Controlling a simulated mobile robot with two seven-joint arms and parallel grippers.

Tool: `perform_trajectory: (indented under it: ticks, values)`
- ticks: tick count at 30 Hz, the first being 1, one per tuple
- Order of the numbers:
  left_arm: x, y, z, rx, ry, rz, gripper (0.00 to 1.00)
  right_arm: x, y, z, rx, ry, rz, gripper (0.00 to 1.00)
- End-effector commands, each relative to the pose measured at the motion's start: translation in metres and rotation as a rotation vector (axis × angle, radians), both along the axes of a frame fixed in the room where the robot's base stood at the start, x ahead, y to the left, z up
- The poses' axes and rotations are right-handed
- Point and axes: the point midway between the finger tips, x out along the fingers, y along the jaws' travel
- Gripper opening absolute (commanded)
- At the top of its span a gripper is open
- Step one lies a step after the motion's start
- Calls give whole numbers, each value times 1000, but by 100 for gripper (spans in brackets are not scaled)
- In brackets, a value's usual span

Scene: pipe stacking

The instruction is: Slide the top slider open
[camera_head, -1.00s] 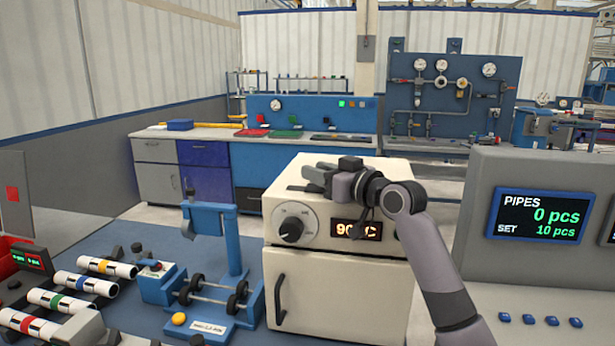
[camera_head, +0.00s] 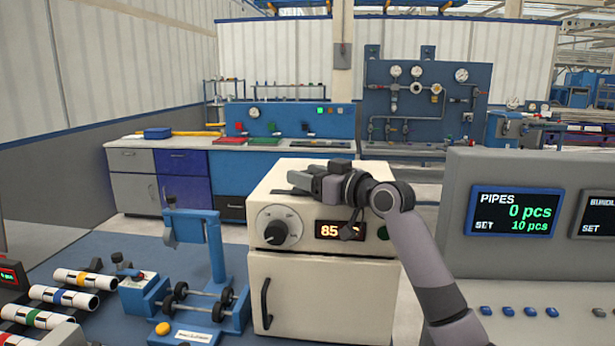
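A cream oven-like box (camera_head: 325,290) stands at the centre, with a dial (camera_head: 278,228), an orange display (camera_head: 340,229) reading about 85 and a black door handle (camera_head: 266,303). On its top a dark flat strip (camera_head: 283,192) and a black block (camera_head: 340,165) show; I cannot tell which is the slider. My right gripper (camera_head: 294,180) lies low over the box top, pointing left, beside the black block. Its fingers overlap the strip, so contact and finger opening are unclear. My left gripper is out of view.
A blue stand with rollers (camera_head: 200,290) is left of the box, near several striped pipes (camera_head: 62,295). A grey console (camera_head: 545,265) with a screen reading PIPES 0 pcs (camera_head: 513,213) stands at the right. A workbench (camera_head: 235,150) runs behind.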

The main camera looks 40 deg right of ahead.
Motion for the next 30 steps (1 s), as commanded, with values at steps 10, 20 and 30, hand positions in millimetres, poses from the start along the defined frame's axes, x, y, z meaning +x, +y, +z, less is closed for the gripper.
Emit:
perform_trajectory:
  ticks: [10, 20, 30]
  values:
    - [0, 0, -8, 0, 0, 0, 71, -22, -2, -1, -3, -3, 0, 54]
    - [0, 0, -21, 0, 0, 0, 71, -65, -7, -1, 0, 0, -1, 54]
    - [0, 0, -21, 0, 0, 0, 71, -72, -8, 0, 0, 0, -1, 54]
